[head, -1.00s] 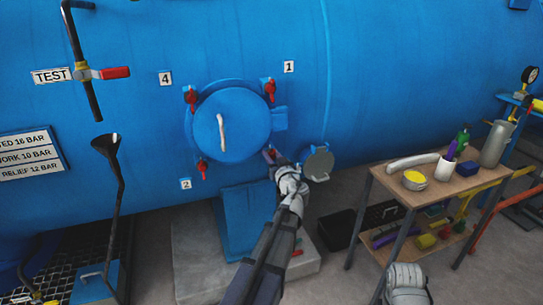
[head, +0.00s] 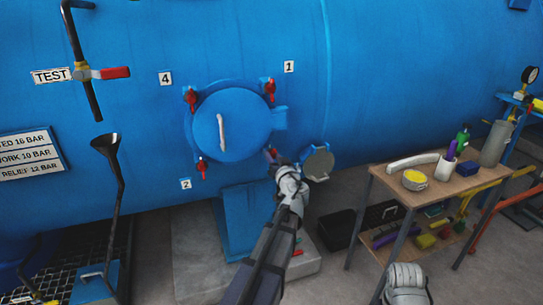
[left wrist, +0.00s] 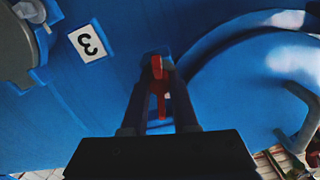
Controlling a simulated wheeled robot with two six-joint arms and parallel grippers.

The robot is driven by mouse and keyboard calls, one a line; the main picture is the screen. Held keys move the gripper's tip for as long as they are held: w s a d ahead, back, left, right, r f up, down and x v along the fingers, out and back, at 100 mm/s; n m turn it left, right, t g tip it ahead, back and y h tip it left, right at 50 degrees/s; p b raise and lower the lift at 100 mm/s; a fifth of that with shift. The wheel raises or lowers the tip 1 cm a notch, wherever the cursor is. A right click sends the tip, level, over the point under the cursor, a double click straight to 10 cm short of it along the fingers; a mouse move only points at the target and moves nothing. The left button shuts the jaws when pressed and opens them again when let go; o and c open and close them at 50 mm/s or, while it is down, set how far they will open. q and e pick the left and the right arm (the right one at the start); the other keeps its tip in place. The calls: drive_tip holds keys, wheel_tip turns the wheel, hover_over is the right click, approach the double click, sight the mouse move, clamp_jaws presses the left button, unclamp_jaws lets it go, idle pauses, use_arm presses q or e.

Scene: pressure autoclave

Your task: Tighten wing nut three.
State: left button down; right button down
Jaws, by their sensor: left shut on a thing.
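The round blue door (head: 231,122) with a white handle is closed against the vessel, with red wing nuts around its rim. Wing nut three (left wrist: 158,92) is red and sits beside the door rim, near the white label 3 (left wrist: 89,42) in the left wrist view. My left gripper (left wrist: 157,72) is shut on it, one dark finger on each side. In the head view, my left gripper (head: 272,158) reaches the door's lower right edge and largely hides this nut.
Red wing nuts one (head: 270,88), two (head: 201,166) and four (head: 191,96) stand around the door. A grey round cover (head: 318,162) is just right of my left gripper. A wooden bench (head: 440,182) with bottles and tools stands at the right.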

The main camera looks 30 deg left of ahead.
use_arm(q)
drive_tip(key=m, duration=0.4)
drive_tip(key=shift+d+m, duration=0.1)
drive_tip(key=shift+m, duration=0.2)
drive_tip(key=m, duration=0.4)
drive_tip(key=shift+w+f+m, duration=0.1)
drive_tip(key=shift+m, duration=0.2)
drive_tip(key=m, duration=0.4)
drive_tip(key=shift+f, duration=0.1)
drive_tip(key=m, duration=0.8)
drive_tip(key=shift+f+m+b, duration=0.15)
drive_tip(key=shift+m+b, duration=0.15)
drive_tip(key=m, duration=0.3)
drive_tip(key=shift+m, duration=0.3)
drive_tip(key=m, duration=0.4)
drive_tip(key=shift+s+m, duration=0.2)
drive_tip(key=shift+m, duration=1.6)
drive_tip(key=shift+f, duration=0.1)
